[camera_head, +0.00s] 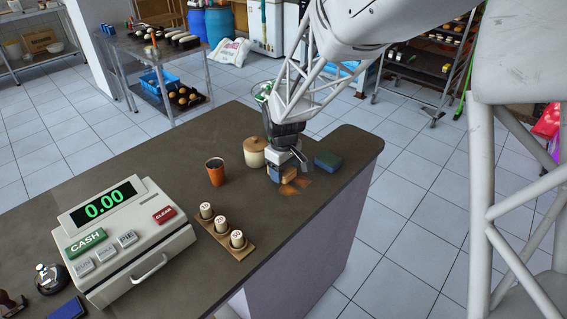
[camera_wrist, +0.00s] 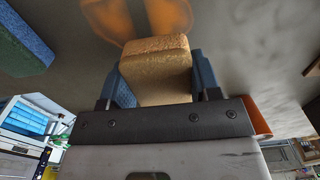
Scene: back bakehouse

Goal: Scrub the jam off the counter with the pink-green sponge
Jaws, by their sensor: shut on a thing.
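My gripper (camera_head: 285,170) is low over the counter (camera_head: 330,200) near its right end, shut on a tan sponge (camera_wrist: 155,72). Whether the sponge touches the counter is unclear. Another sponge, green and blue (camera_head: 327,161), lies just right of my gripper.
A cream jar with a tan lid (camera_head: 255,152) stands close behind my gripper, left of it. An orange-brown cup (camera_head: 215,171) stands farther left. A wooden holder with several stamps (camera_head: 222,229) and a cash register (camera_head: 125,240) occupy the front left. The counter's right edge is near.

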